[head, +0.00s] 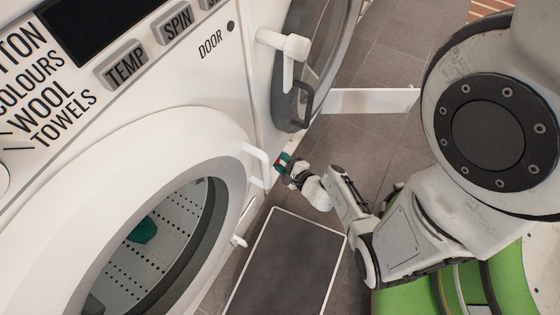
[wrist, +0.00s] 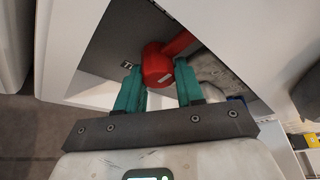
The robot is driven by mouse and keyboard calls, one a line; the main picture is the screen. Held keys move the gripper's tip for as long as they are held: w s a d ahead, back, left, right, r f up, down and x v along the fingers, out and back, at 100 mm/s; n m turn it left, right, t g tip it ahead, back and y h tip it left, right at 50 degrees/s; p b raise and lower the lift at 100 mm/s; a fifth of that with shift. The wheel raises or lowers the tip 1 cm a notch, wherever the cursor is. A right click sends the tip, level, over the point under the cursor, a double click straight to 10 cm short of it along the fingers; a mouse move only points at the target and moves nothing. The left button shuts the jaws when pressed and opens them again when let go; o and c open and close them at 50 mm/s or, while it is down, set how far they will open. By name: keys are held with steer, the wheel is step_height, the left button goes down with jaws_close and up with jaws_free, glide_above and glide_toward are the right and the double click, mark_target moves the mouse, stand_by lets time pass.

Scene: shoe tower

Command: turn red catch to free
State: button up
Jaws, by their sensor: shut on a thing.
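The red catch shows in the wrist view (wrist: 157,64) as a rounded red knob with a red bar running up and to the right. My gripper (wrist: 160,75) has its two teal fingers on either side of the knob, shut on it. In the head view my gripper (head: 284,161) is small, at the side of the white washing machine (head: 236,72), just right of a white handle. I cannot read any free or locked mark.
The machine's round door opening (head: 180,240) is at lower left, with a teal cloth (head: 142,230) in the drum. A grey-rimmed door (head: 312,60) stands open at the top. A dark mat (head: 285,265) lies on the tiled floor below my arm.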

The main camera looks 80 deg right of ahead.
steer(key=shift+w+a+r, duration=0.15)
steer(key=shift+w+a, duration=0.1)
steer(key=shift+w, duration=0.05)
steer(key=o, duration=1)
steer(key=shift+a, duration=0.1)
